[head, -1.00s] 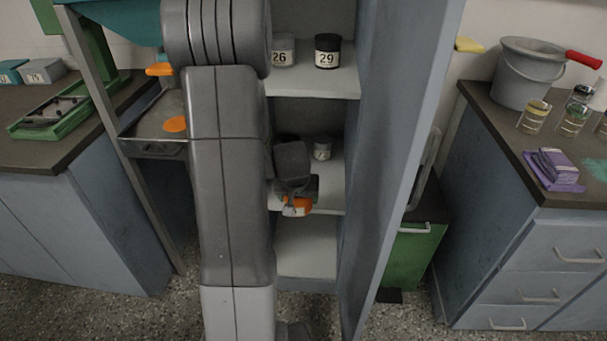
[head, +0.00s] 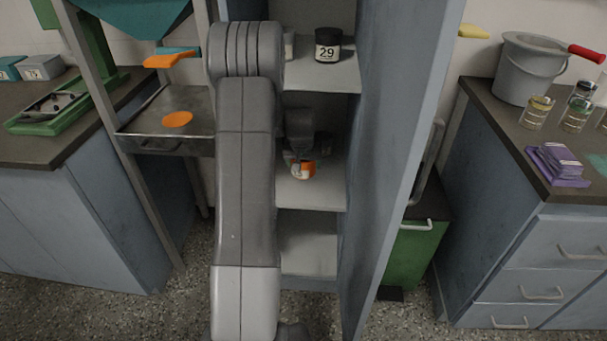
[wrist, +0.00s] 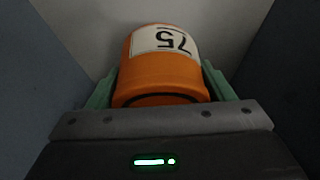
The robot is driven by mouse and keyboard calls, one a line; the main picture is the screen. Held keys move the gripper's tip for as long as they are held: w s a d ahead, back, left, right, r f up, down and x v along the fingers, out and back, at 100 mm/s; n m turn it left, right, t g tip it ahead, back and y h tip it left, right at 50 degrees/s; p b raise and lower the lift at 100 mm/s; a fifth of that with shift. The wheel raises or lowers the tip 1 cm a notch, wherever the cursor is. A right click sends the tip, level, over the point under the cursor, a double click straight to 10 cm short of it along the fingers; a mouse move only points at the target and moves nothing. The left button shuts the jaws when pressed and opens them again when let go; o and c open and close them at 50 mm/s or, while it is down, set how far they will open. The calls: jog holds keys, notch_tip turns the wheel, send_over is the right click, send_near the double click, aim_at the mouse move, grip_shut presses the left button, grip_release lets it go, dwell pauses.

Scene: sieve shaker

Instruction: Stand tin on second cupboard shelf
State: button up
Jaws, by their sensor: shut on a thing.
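The tin is orange with a white label reading 75; in the wrist view the tin (wrist: 160,75) sits between the two green fingers of my gripper (wrist: 160,92), which is shut on it. In the head view the tin (head: 305,168) shows small inside the open cupboard, just over the middle shelf (head: 318,193). I cannot tell whether the tin touches the shelf.
The shelf above holds a dark jar labelled 29 (head: 328,45) and a jar mostly hidden by my arm. The lower shelf (head: 308,245) looks bare. The open cupboard door (head: 393,150) stands close on the right. A metal stand with an orange disc (head: 177,119) is on the left.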

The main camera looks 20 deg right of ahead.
aim_at(303, 173)
notch_tip(303, 173, down, 4)
jog(key=shift+f+b, duration=0.2)
jog(key=shift+b, duration=0.5)
jog(key=shift+w+d+f, duration=0.1)
jog(key=shift+w+f, duration=0.05)
jog(key=shift+w, duration=0.05)
jog(key=shift+f, duration=0.1)
jog(key=o, duration=1.1)
jog(key=shift+c, duration=0.2)
